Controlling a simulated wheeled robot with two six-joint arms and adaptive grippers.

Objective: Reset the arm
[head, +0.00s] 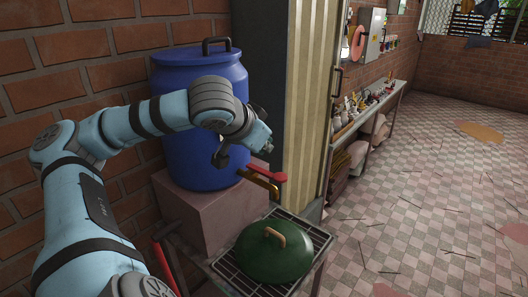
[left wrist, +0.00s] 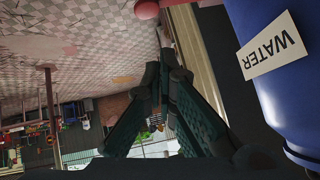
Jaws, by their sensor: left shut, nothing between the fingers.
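My left arm comes in from the left and reaches across the front of the blue water barrel (head: 186,155). My left gripper (head: 264,141) is in front of the barrel's right side, above the tap with the red handle (head: 268,173), and apart from it. In the left wrist view the two dark fingers (left wrist: 163,68) come together at their tips with nothing between them. That view is upside down. It shows the barrel (left wrist: 255,55) with its WATER label (left wrist: 273,46) at the right and a red rounded end of the tap handle (left wrist: 147,9) at the top. My right gripper is out of view.
The barrel stands on a pinkish block (head: 212,212). Below the tap, a green lidded pot (head: 270,258) sits on a metal rack (head: 228,266). A striped panel (head: 309,100) and a shelf of small items (head: 362,108) stand behind. The tiled floor (head: 430,190) at right is mostly open.

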